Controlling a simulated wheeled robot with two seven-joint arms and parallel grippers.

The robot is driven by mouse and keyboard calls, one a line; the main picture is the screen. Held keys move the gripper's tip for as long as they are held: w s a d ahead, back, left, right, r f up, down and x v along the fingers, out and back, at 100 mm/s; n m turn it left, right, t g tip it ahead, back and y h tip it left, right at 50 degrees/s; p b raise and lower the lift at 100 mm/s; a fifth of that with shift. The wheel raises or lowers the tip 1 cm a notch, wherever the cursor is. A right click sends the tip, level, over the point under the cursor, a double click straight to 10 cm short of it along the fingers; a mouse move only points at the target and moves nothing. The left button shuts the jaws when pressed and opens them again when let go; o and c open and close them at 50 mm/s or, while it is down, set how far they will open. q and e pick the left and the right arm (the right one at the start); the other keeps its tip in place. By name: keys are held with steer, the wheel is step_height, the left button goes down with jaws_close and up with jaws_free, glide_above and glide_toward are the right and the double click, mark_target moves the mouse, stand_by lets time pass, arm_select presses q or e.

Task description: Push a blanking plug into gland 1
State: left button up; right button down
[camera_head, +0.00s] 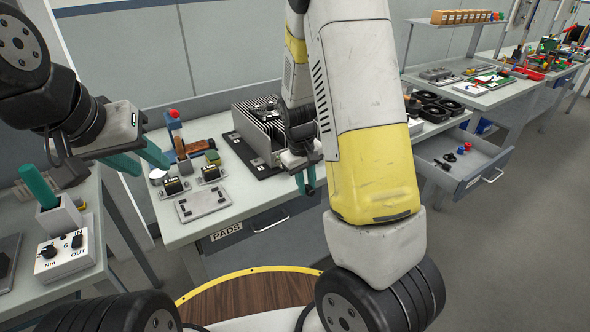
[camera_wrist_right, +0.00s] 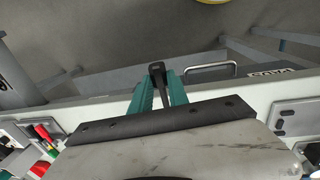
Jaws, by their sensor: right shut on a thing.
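My right gripper (camera_head: 306,183) hangs in front of the bench edge, fingers pointing down. In the right wrist view its teal fingers (camera_wrist_right: 159,92) are shut on a small dark piece (camera_wrist_right: 157,74), whose dark end sticks out between the tips. I cannot tell for sure that it is a blanking plug. My left gripper (camera_head: 140,160) is open and empty, above the left end of the bench. A finned grey housing (camera_head: 258,128) stands on a black base behind my right gripper. I cannot make out gland 1 or its number; my right arm covers part of the bench.
The bench (camera_head: 228,205) also holds a grey plate (camera_head: 203,203), small black-topped blocks and a red-topped tool. A drawer labelled PADS is below. At right, an open drawer (camera_head: 463,160) holds small black, red and blue parts. A torque box (camera_head: 66,252) is at left.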

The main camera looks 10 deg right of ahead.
stand_by(0.3)
steer(key=shift+w+a, duration=0.3)
steer(key=shift+w, duration=0.6)
steer(key=shift+w+a, duration=0.35)
steer(key=shift+w, duration=0.6)
steer(key=shift+w+a, duration=0.3)
steer(key=shift+w, duration=0.6)
steer(key=shift+w+a, duration=0.25)
steer(key=shift+w, duration=0.45)
steer(key=shift+w+a, duration=0.25)
steer(key=shift+w, duration=0.4)
steer(key=shift+w+a, duration=0.1)
steer(key=shift+w, duration=0.25)
steer(key=shift+w+a, duration=0.2)
steer(key=shift+w, duration=0.35)
steer(key=shift+w+a, duration=0.1)
steer(key=shift+w, duration=0.2)
steer(key=shift+w, duration=0.1)
steer(key=c, duration=1.2)
jaws_free()
